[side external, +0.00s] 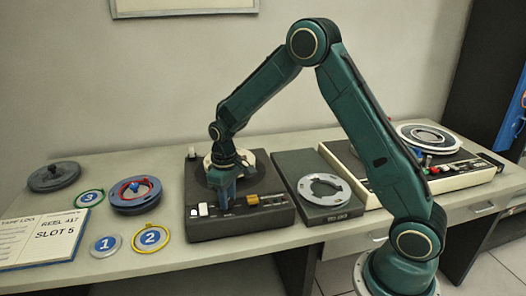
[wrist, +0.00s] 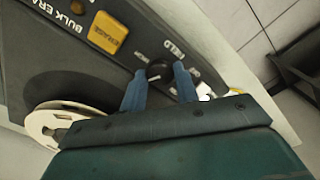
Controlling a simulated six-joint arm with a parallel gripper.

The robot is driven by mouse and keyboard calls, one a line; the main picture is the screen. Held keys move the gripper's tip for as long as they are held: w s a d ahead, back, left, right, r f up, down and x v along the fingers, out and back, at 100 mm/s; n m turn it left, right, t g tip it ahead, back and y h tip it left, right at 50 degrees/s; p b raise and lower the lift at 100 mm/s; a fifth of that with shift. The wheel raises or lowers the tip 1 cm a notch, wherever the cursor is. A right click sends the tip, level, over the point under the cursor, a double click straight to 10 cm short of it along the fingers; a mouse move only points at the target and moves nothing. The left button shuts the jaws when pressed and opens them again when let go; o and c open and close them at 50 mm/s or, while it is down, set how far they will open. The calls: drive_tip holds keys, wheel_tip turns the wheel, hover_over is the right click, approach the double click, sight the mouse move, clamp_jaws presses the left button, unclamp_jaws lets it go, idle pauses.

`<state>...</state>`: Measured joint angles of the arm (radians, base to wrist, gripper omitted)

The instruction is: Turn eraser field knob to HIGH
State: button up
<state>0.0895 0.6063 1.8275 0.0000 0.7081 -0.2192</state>
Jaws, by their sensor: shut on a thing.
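The bulk eraser (side external: 270,222) is a dark box on the desk, and its panel (wrist: 60,60) fills the upper left of the wrist view. The black field knob (wrist: 158,71), with a pale pointer mark, sits under the "FIELD" label. My gripper (wrist: 159,88) has its two blue fingers on either side of the knob, shut on it. I cannot read which setting the pointer is at. In the side view my gripper (side external: 225,203) comes down on the front of the eraser and hides the knob.
A yellow ERASE button (wrist: 107,33) is beside the knob. A pale reel (wrist: 48,122) lies on the eraser. A grey box with a ring (side external: 320,189) and a tape machine (side external: 450,180) stand to the right. Reels, numbered discs and a log (side external: 42,238) lie to the left.

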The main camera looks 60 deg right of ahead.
sight(229, 201)
idle(0.4)
drive_tip(key=o, duration=1)
drive_tip(key=shift+c, duration=0.2)
drive_tip(key=shift+r, duration=0.1)
wheel_tip(229, 201, up, 14)
drive_tip(key=s+a+r+t, duration=0.3)
drive_tip(key=s+r, duration=0.6)
drive_tip(key=s, duration=0.4)
drive_tip(key=s+a+f+m+t, duration=0.1)
drive_tip(key=s+t, duration=0.1)
drive_tip(key=s, duration=1.2)
drive_tip(key=shift+s+f+t, duration=0.15)
drive_tip(key=shift+s+t, duration=0.15)
drive_tip(key=shift+s, duration=0.1)
